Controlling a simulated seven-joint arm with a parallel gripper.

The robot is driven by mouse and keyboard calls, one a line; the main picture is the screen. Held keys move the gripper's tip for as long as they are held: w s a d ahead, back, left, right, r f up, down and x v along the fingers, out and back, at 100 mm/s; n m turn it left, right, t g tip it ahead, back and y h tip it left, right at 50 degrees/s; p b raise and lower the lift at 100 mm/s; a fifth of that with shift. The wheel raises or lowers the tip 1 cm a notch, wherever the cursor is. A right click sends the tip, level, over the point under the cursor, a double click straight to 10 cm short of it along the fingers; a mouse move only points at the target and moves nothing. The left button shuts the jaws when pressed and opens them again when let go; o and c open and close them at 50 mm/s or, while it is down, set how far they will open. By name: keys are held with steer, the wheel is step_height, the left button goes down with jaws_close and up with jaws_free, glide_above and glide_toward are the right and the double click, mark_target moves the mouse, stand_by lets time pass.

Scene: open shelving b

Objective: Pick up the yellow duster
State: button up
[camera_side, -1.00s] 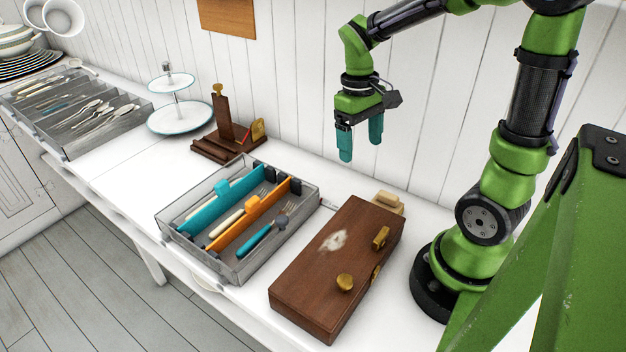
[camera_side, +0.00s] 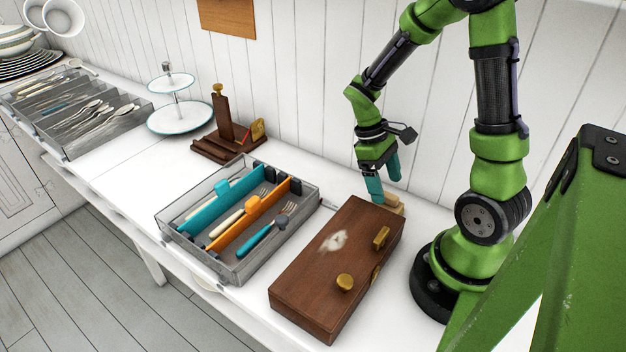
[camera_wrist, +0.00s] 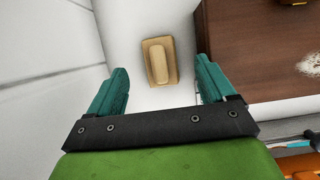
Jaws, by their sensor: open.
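The yellow duster (camera_wrist: 159,61) is a small tan-yellow block with a raised grip on a flat base. It lies on the white counter behind the wooden box (camera_side: 338,262). In the side view the duster (camera_side: 396,207) is partly hidden by the box and my gripper. My gripper (camera_side: 385,180) is open and empty, with its teal fingers above the duster. In the wrist view my gripper (camera_wrist: 160,84) has its fingers wide apart, and the duster shows between and beyond them, not touched.
The wooden box, with brass-coloured fittings and a white smudge, stands close beside the duster. A grey cutlery tray (camera_side: 222,268) with teal and orange dividers is left of the box. The panelled wall (camera_side: 310,100) is close behind. A brown wooden stand (camera_side: 213,147) is farther left.

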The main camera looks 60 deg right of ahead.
mark_target(389, 194)
steer(key=x, duration=0.5)
steer(key=shift+d+f, duration=0.1)
steer(key=shift+f, duration=0.25)
steer(key=shift+c, duration=0.2)
steer(key=c, duration=1.1)
step_height(389, 194, up, 10)
steer(key=shift+r, duration=0.1)
